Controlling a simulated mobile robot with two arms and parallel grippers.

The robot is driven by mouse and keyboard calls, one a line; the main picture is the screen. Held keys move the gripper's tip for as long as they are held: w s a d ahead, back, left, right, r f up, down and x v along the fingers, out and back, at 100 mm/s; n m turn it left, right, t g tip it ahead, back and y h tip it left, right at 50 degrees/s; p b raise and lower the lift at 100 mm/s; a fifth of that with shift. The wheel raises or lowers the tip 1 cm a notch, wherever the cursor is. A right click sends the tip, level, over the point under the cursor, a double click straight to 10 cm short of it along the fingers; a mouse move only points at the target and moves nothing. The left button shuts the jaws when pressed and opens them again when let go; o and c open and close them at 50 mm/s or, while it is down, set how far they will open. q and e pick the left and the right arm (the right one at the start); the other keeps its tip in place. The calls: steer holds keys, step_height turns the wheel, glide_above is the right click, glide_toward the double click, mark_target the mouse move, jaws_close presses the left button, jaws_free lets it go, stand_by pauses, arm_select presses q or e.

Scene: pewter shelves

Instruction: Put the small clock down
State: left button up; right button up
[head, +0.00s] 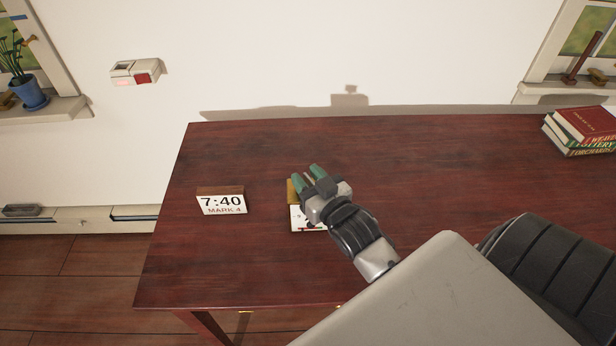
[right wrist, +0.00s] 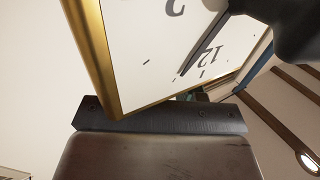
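The small clock (head: 297,218) has a gold frame and a white face. In the head view it is at the left-middle of the table, partly hidden by my right gripper (head: 308,178). In the right wrist view the clock (right wrist: 150,55) fills the upper middle, tilted and very close, with the numerals 12 and 2 showing. My right gripper appears shut on it, one dark finger crossing the face at the upper right. I cannot tell whether the clock touches the table. My left gripper is not in view.
A dark red wooden table (head: 430,165) stands against the wall. A card reading 7:40 MARK 4 (head: 221,204) stands left of the clock. Stacked books (head: 585,128) lie at the far right. The table between the clock and books is mostly clear toward the back.

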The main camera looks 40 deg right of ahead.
steer(key=shift+r, duration=0.15)
steer(key=s+b, duration=0.1)
steer(key=s, duration=1.1)
steer(key=shift+a, duration=0.15)
